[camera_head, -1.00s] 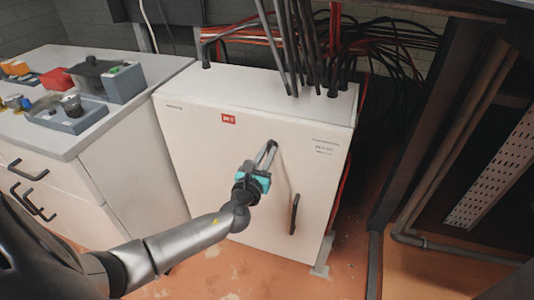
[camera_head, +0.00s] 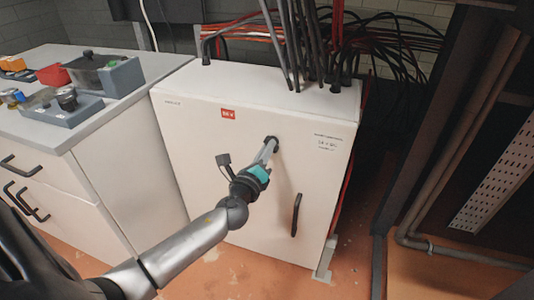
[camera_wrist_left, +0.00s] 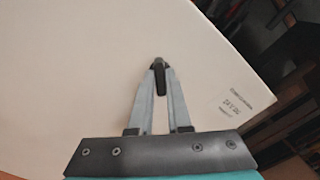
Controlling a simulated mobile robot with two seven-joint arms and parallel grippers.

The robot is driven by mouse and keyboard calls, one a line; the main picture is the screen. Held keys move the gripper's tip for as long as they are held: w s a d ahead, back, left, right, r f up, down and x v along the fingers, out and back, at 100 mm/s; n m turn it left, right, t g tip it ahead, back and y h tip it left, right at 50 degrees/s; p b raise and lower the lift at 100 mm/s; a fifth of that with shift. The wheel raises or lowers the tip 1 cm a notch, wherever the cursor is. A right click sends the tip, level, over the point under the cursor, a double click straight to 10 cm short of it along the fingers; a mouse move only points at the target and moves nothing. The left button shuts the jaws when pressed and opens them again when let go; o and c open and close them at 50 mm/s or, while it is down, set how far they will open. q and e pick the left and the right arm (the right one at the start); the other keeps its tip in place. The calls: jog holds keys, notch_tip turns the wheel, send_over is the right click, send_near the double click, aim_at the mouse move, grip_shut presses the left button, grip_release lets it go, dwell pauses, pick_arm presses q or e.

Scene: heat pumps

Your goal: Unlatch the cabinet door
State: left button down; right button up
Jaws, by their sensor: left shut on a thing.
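The white cabinet door (camera_head: 215,145) stands upright in the middle of the head view and looks closed. My left gripper (camera_head: 271,146) reaches its upper middle part. Its fingers are shut on a small black latch (camera_head: 275,139). In the left wrist view the two grey fingers (camera_wrist_left: 159,72) converge on the dark latch (camera_wrist_left: 160,80), which stands between their tips against the pale door. The fingers hide part of the latch. A black vertical handle (camera_head: 296,214) sits lower right on the door, apart from the gripper. My right gripper is not in view.
A grey-topped counter (camera_head: 75,137) with several devices stands left of the cabinet. Black cables (camera_head: 290,50) rise from the cabinet top. A dark metal frame (camera_head: 420,130) and pipes stand to the right. Orange floor lies in front.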

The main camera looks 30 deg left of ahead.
pick_arm(q)
jog(key=shift+f+n+b, duration=0.15)
jog(key=shift+n+b, duration=0.5)
jog(key=shift+n, duration=3.95)
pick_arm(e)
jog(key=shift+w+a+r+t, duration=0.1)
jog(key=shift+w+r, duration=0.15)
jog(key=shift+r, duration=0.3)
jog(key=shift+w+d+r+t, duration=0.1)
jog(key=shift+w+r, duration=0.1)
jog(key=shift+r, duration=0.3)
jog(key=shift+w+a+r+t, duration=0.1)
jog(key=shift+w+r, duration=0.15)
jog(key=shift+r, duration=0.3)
pick_arm(q)
jog(key=c, duration=0.9)
grip_release()
jog(key=shift+o, duration=0.2)
